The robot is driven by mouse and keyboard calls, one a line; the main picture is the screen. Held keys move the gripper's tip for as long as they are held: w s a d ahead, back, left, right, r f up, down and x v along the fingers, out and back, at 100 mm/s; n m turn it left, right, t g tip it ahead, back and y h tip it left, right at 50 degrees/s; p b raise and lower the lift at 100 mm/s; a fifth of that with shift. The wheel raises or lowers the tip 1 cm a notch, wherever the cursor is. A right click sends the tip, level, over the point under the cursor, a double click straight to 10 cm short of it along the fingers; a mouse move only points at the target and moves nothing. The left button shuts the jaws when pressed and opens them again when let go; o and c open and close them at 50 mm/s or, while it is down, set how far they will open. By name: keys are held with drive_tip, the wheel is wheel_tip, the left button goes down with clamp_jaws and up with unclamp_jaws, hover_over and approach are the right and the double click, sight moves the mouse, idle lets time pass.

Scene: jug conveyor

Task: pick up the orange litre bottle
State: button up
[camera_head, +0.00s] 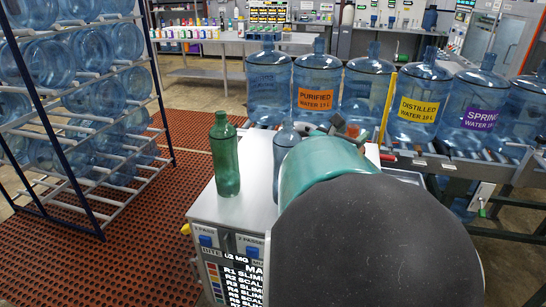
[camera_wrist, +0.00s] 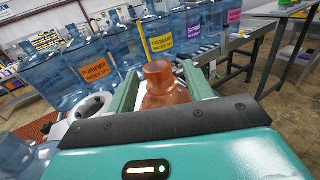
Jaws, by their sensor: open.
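The orange bottle (camera_wrist: 166,93) is translucent and shows in the wrist view between the two green fingers of my gripper (camera_wrist: 160,72). The fingers are open, one on each side of it, with its neck and shoulder showing above the palm. Its lower part is hidden by my gripper. I cannot tell whether a finger touches it. In the head view my arm covers most of that spot, and only a small orange-red bit (camera_head: 339,122) shows past the arm's far end.
A green bottle (camera_head: 226,165) and a clear blue bottle (camera_head: 286,138) stand on the grey bench (camera_head: 240,207) left of my arm. Behind is a conveyor (camera_head: 467,165) with several large blue jugs labelled purified, distilled and spring. A jug rack (camera_head: 100,215) stands at left.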

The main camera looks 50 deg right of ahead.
drive_tip(key=shift+d, duration=1.55)
clamp_jaws()
drive_tip(key=shift+r, duration=0.1)
